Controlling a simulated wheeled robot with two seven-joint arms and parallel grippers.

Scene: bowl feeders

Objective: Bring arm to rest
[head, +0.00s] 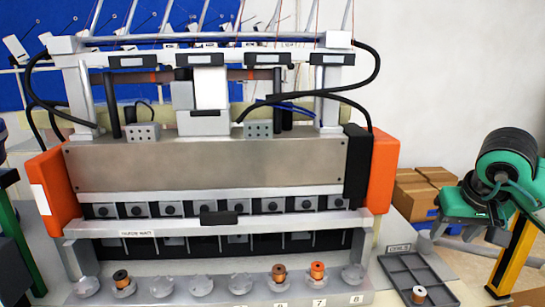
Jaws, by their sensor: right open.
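My right arm comes in at the right edge, with green and dark links. Its green right gripper (468,231) hangs to the right of the machine, above the floor beyond the grey tray. Its jaws look apart and I see nothing between them. It is clear of the machine's orange right end (382,172). My left gripper is not in view; only some dark and green parts show at the left edge.
The wide machine (205,165) fills the middle. Spools, one dark (122,280) and two orange-brown (279,274), stand on its front row of round holders. A grey tray (402,270) holds a white-topped spool (419,294). Cardboard boxes (413,196) and a yellow post (513,258) stand at right.

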